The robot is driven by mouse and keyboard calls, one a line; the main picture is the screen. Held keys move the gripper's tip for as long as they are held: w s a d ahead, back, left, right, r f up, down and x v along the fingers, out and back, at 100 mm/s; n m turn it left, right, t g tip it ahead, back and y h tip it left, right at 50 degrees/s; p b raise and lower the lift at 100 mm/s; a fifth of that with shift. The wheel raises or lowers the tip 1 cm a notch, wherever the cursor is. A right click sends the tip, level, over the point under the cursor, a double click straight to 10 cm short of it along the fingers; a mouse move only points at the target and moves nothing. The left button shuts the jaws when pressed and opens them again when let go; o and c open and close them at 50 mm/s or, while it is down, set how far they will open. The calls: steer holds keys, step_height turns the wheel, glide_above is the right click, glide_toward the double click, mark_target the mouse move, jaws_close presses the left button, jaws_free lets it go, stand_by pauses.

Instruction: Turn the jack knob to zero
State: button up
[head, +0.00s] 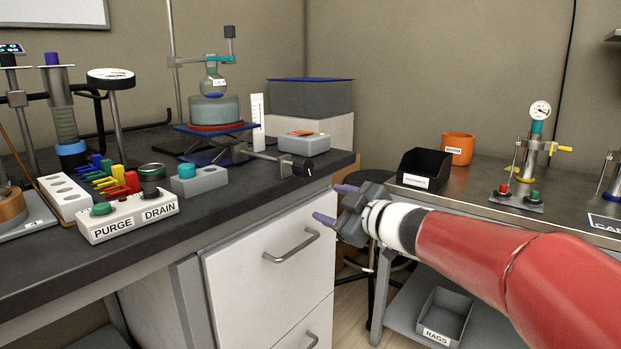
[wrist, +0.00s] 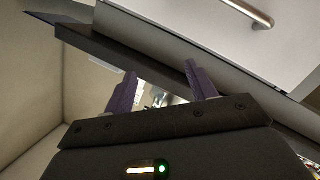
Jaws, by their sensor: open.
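The lab jack (head: 217,130) stands on the dark bench with its blue plates level, and a bath with a round flask sits on it. A rod runs from the jack to the right and ends in a black jack knob (head: 303,167) near the bench's front right corner. A white upright scale (head: 257,122) stands beside the jack. My gripper (head: 334,203) is open and empty, in front of the bench edge, to the right of and below the knob. In the wrist view its two purple fingers (wrist: 160,90) stand apart with nothing between them. The knob does not show in the wrist view.
A grey box with a display (head: 304,143) sits just behind the knob. A grey block with a teal button (head: 200,179) and the PURGE/DRAIN box (head: 128,215) stand to the left. A white drawer front (head: 270,250) with a handle lies below the bench edge.

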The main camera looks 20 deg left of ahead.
mark_target(308, 168)
steer(key=s+d+r+m+g+y+b, duration=0.1)
steer(key=s+d+r+m+g+y, duration=0.15)
steer(key=s+r, duration=0.4)
steer(key=shift+g+y, duration=0.25)
steer(key=shift+y, duration=0.2)
steer(key=x, duration=0.2)
steer(key=r+x, duration=0.1)
steer(key=x, duration=0.2)
steer(key=w+x, duration=0.1)
steer(key=x, duration=0.1)
steer(key=shift+w+a+r, duration=0.15)
steer(key=shift+w+r, duration=0.05)
steer(key=shift+r, duration=0.05)
steer(key=shift+c, duration=0.2)
steer(key=c, duration=0.9)
